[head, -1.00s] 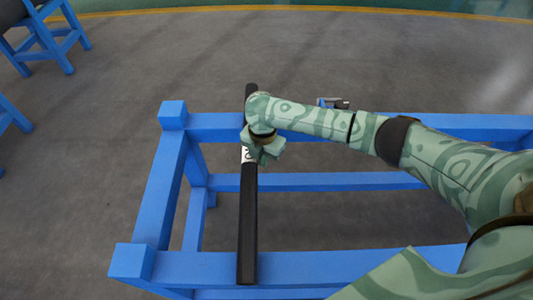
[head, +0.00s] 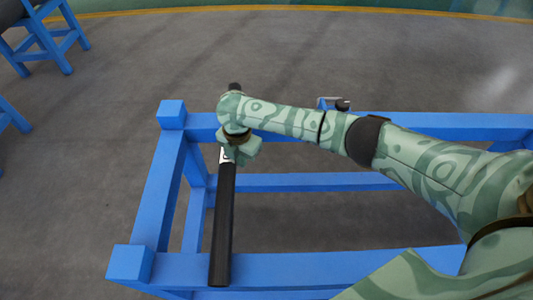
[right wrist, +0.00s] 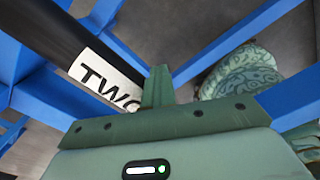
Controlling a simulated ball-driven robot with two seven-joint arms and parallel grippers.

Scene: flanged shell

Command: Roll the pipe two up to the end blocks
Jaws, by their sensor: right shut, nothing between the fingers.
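Pipe two is a black pipe (head: 222,225) lying across the front and back rails of a blue rack. Its white label reads "TWO" in the right wrist view (right wrist: 105,78). The far end block (head: 172,112) and near end block (head: 130,262) stand at the rack's left corners. The pipe lies right of both, with bare rail between. My right gripper (head: 238,152) is shut and empty, low at the pipe's right side by the label. Its closed fingers (right wrist: 158,88) appear beside the pipe; I cannot tell whether they touch. My left gripper is out of view.
The blue rack's back rail (head: 440,122) and front rail (head: 330,265) run on to the right. A small metal fitting (head: 342,104) sits at the back rail. Other blue stands (head: 55,45) are at the far left. Grey floor shows around the rack.

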